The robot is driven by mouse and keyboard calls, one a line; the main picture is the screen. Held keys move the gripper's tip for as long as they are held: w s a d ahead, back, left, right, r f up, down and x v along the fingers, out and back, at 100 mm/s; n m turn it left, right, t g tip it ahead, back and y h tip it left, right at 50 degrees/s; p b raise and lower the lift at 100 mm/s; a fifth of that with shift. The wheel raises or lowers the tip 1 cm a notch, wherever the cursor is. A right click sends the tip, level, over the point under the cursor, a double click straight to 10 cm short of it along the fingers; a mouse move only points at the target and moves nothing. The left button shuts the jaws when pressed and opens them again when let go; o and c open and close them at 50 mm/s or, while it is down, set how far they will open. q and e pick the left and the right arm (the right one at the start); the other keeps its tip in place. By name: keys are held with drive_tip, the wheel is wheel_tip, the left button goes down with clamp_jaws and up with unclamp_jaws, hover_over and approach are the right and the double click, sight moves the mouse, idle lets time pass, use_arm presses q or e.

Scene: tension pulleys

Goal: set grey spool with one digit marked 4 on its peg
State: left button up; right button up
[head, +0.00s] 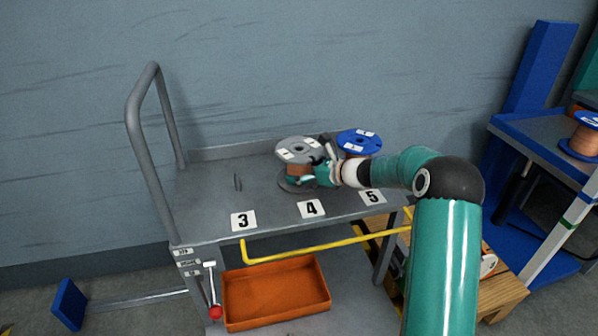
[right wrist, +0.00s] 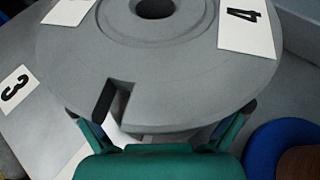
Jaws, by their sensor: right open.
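The grey spool (head: 297,146) has a copper winding and white labels on its top flange. It appears upright on the grey cart behind the floor label 4 (head: 311,208). The right wrist view shows its grey top flange (right wrist: 130,60) close up, with a 4 on one label, a dark centre hole and a notch in the rim. My right gripper (head: 322,170) is at the spool's right side. Its open fingers (right wrist: 160,128) lie on either side of the spool below the flange. I cannot tell whether they touch it. Peg 4 is hidden. My left gripper is out of view.
A blue spool (head: 359,140) stands close by on the right, behind label 5 (head: 372,197). The cart has a tall grey handle (head: 147,150) at left. An orange tray (head: 275,292) lies below.

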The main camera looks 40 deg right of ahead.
drive_tip(key=v, duration=1.1)
drive_tip(key=shift+s, duration=0.15)
